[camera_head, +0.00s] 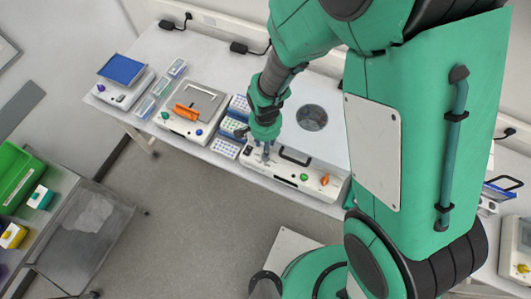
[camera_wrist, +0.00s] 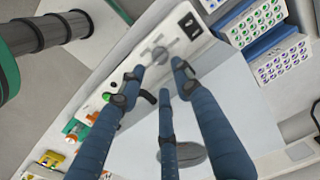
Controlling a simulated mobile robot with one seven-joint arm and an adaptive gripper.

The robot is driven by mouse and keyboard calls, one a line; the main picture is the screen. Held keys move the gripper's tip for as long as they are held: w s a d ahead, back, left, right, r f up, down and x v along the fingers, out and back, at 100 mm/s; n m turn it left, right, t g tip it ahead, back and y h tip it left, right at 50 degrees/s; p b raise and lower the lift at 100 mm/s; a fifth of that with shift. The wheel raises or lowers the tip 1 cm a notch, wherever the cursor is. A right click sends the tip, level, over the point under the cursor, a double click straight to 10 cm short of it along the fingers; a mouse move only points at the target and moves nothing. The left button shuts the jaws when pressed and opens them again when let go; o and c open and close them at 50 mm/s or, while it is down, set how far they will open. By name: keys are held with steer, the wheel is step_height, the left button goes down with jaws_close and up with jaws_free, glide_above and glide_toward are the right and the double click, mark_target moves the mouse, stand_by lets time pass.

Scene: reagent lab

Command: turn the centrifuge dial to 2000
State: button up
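The centrifuge (camera_head: 330,150) is a white box with a round dark window in its lid and a black handle, at the bench's front edge in the head view. Its grey dial (camera_wrist: 160,54) shows in the wrist view on the white front panel, just beyond my fingertips. My gripper (camera_head: 265,152) is over the left end of that panel, pointing down. In the wrist view its blue fingers (camera_wrist: 157,70) are spread apart and hold nothing, with the dial about between the two outer tips. Contact with the dial cannot be told. The dial's number marks cannot be read.
Tube racks (camera_wrist: 282,60) stand close beside the centrifuge's dial end. A white device with an orange piece (camera_head: 187,112) and one with a blue top (camera_head: 122,70) stand farther left. The black lid handle (camera_head: 295,157) rises near my gripper. A green tray (camera_head: 15,172) is at far left.

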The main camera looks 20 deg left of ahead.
steer(key=shift+f+p, duration=0.55)
steer(key=shift+f, duration=3.65)
jaws_close()
